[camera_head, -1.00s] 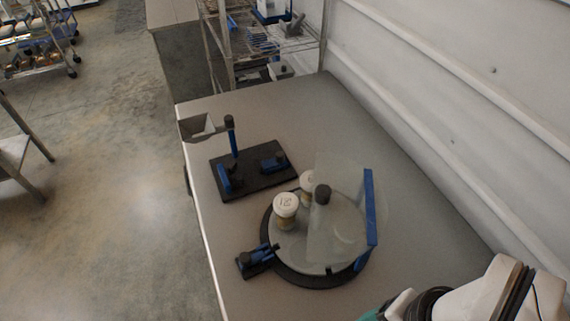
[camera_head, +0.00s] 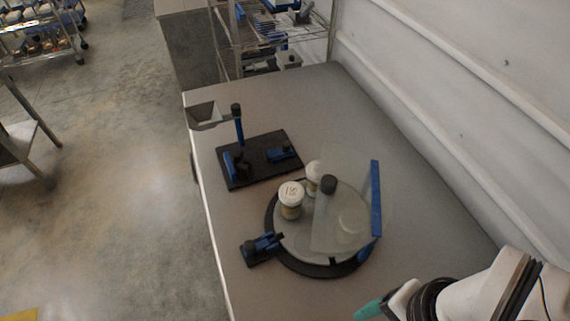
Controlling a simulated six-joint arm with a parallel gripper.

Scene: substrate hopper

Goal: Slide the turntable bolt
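The turntable (camera_head: 300,246) is a round pale disc in a black ring on the table. The turntable bolt (camera_head: 262,247), a blue and black slide block, sits at the ring's front left edge, its black tip reaching to the disc's rim. Two white-capped jars stand on the disc; the nearer jar (camera_head: 290,200) is in plain view, the other jar (camera_head: 314,177) is partly behind the clear panel. My arm enters at the lower right. The teal tip (camera_head: 368,310) of its end shows there, well right of the bolt. Whether my gripper is open or shut does not show.
A clear upright panel with a blue edge post (camera_head: 376,198) and a black knob (camera_head: 328,184) covers the turntable's right side. Behind, a black base (camera_head: 259,158) carries a hopper (camera_head: 203,116) on a blue post. The table's front left is clear; a wall bounds the right.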

